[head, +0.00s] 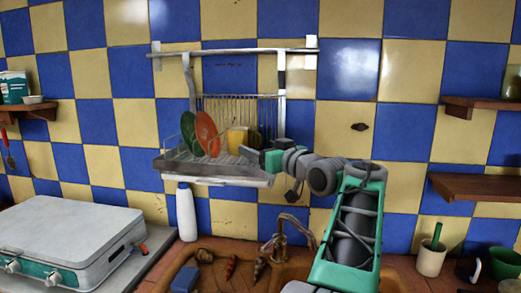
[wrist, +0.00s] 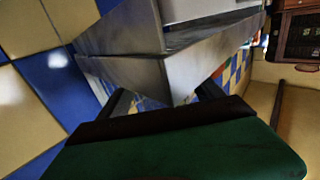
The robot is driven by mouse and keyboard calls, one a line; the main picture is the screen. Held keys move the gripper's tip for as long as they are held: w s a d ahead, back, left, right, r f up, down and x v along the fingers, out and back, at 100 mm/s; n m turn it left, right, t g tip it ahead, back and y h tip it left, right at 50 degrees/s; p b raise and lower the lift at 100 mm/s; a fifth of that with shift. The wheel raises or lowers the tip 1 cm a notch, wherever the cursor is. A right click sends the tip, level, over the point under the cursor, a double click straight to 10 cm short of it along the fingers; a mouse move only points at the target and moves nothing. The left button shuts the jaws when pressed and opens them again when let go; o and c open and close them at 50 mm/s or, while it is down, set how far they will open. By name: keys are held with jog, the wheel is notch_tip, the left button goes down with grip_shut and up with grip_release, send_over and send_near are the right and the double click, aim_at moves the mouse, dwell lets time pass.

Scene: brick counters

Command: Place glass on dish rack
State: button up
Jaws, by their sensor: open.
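The metal dish rack (head: 215,180) hangs on the tiled wall in the head view. A green plate and an orange plate (head: 206,133) stand in its left part. A yellow, cup-like thing (head: 237,138) stands right of the plates; I cannot tell whether it is the glass. My gripper (head: 250,156) is open at the rack's right front edge. In the wrist view, a metal corner of the rack (wrist: 150,72) lies in front of and partly between the dark fingers of my gripper (wrist: 166,95). I see no object held; whether the fingers touch the rack is unclear.
A white bottle (head: 186,212) stands below the rack. A sink with a tap (head: 283,232) is underneath, and a white stove (head: 70,240) is at left. Wooden shelves (head: 475,187) and a cream cup (head: 431,258) are at right.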

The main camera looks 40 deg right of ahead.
jog(key=shift+r, duration=0.1)
jog(key=shift+s+r, duration=0.1)
jog(key=shift+s, duration=0.1)
jog(key=s+a+b, duration=0.1)
jog(key=s, duration=1)
jog(key=shift+s+a+b, duration=0.25)
jog(key=shift+a+b, duration=0.05)
jog(key=shift+b, duration=0.05)
dwell(0.5)
